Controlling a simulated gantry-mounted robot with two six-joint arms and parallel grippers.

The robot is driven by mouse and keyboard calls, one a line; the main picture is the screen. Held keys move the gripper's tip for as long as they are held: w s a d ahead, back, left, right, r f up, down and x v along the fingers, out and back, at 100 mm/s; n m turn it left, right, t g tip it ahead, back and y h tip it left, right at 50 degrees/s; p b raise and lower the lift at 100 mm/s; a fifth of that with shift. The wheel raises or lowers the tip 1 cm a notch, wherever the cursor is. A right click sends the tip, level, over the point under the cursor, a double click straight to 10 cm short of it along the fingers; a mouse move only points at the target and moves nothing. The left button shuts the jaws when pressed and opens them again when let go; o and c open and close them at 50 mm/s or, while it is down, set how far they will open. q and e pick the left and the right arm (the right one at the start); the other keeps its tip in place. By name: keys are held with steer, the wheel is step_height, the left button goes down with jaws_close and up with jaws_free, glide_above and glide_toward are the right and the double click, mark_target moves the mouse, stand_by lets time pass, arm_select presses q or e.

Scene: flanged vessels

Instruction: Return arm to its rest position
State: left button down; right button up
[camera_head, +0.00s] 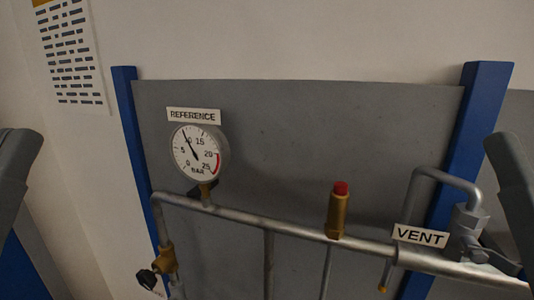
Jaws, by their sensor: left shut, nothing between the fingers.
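A grey part of my left arm (14,175) stands at the left edge, in front of the wall and clear of the pipework.
A round gauge (194,152) under a REFERENCE label (194,115) stands on a grey pipe (275,227). A red-topped brass fitting (338,212), a VENT label (420,236) and a brass valve (164,260) are along it. The grey panel (320,130) behind is bare above.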

step_height(320, 180, up, 25)
steer(key=p, duration=2.1)
steer(key=shift+p, duration=0.3)
steer(key=shift+c, duration=0.3)
